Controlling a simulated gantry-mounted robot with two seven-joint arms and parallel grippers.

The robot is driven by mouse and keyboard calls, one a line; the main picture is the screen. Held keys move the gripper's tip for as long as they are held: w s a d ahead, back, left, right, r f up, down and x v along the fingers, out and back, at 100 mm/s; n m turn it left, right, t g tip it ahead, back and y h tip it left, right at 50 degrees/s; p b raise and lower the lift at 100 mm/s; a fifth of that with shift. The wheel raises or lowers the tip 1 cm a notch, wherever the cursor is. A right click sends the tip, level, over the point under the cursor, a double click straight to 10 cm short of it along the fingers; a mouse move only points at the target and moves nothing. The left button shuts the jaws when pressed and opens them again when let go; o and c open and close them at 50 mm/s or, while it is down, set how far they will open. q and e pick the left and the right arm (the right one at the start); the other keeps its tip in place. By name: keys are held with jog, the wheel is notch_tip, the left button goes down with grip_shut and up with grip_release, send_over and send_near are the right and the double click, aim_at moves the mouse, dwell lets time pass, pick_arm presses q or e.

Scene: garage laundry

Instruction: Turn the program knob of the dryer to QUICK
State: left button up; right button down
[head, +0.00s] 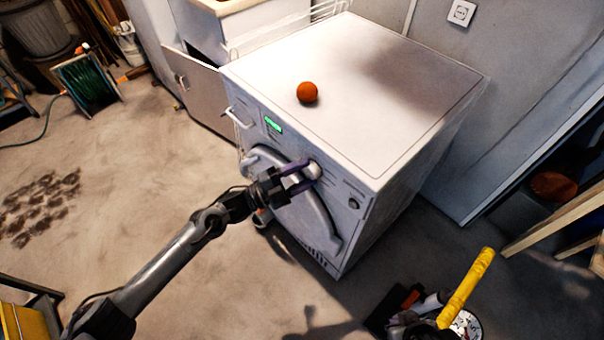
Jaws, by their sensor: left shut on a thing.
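The white dryer (355,95) stands in the middle of the head view, its front facing the lower left. Its program knob (314,170) is a pale round knob on the upper front panel. My left gripper (303,174) reaches in from the lower left and is shut on the knob, its fingers hiding part of it. The knob's pointer and the QUICK mark cannot be read at this size. A small green display (273,124) is lit on the panel, left of the knob. My right gripper is not in view.
An orange ball (307,92) lies on the dryer top. The round door (318,215) is below my gripper. A small dark knob (353,203) sits right of it. A yellow-handled item (467,287) is at lower right. The floor at left is mostly open.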

pick_arm(q)
jog(key=o, duration=1)
jog(key=shift+d, duration=0.1)
jog(key=shift+o, duration=0.2)
jog(key=shift+a, duration=0.2)
jog(key=p+v, duration=0.2)
jog(key=v, duration=0.8)
jog(key=shift+s+a+p, duration=0.2)
jog(key=shift+p, duration=0.2)
jog(key=shift+f, duration=0.1)
